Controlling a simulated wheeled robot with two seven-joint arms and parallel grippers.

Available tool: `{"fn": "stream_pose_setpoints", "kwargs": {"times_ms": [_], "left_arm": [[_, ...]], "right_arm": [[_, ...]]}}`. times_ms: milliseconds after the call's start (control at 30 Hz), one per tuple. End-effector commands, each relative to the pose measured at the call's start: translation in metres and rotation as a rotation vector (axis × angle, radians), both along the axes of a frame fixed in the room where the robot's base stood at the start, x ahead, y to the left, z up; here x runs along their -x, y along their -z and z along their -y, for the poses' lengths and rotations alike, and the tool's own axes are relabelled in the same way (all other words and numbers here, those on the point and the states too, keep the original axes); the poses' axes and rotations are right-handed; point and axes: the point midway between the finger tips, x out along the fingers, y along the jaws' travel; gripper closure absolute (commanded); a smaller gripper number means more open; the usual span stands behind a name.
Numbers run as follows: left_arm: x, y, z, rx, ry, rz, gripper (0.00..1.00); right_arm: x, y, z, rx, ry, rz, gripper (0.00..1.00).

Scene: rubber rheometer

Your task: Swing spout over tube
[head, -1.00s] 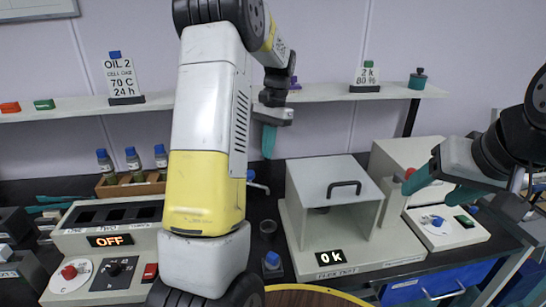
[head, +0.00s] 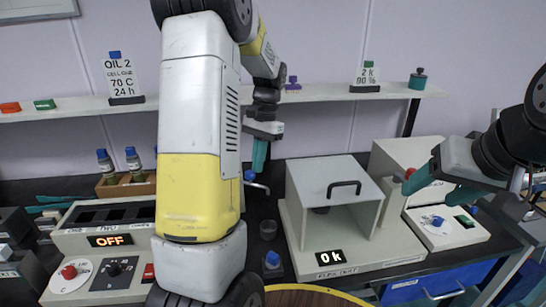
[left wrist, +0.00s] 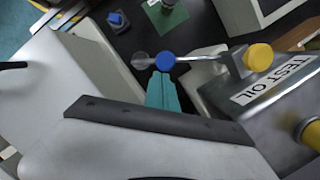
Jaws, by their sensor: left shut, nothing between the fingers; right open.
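The spout is a thin metal arm with a round blue knob; the knob (head: 249,175) shows left of my left gripper's tips in the head view. In the left wrist view the blue knob (left wrist: 165,61) sits just beyond the fingertips; I cannot tell if they touch. The spout arm runs right towards a metal tank (left wrist: 270,90) marked TEST OIL. My left gripper (head: 259,166) is shut and empty, teal fingers pointing down. A small clear vessel (head: 268,229), probably the tube, stands on the bench below. My right gripper (head: 432,182) is open, near a red knob (head: 408,174).
A blue-topped block (head: 272,262) stands in front of the clear vessel. A heater unit (head: 105,250) reading OFF and a wooden rack with bottles (head: 120,185) stand to the left.

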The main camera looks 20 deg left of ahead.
Motion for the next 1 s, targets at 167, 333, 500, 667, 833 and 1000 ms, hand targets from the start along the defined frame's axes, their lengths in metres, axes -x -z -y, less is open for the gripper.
{"fn": "stream_pose_setpoints", "kwargs": {"times_ms": [167, 333, 500, 667, 833, 1000], "left_arm": [[0.009, -0.001, 0.002, 0.0, 0.064, 0.0, 1.0], [0.025, -0.001, 0.002, 0.0, 0.178, 0.0, 1.0], [0.045, -0.001, 0.0, 0.0, 0.331, 0.0, 1.0], [0.064, -0.001, -0.004, -0.001, 0.485, 0.001, 1.0], [0.084, -0.001, -0.013, 0.0, 0.643, 0.0, 1.0], [0.1, -0.001, -0.023, 0.0, 0.79, 0.0, 1.0]], "right_arm": [[0.0, 0.0, 0.0, 0.0, 0.0, 0.0, 0.36], [0.0, 0.0, 0.0, 0.0, 0.0, 0.0, 0.36], [0.0, 0.0, 0.0, 0.0, 0.0, 0.0, 0.36], [0.0, 0.0, 0.0, 0.0, 0.0, 0.0, 0.36], [0.0, 0.0, 0.0, 0.0, 0.0, 0.0, 0.36], [0.0, 0.0, 0.0, 0.0, 0.0, 0.0, 0.36]]}}
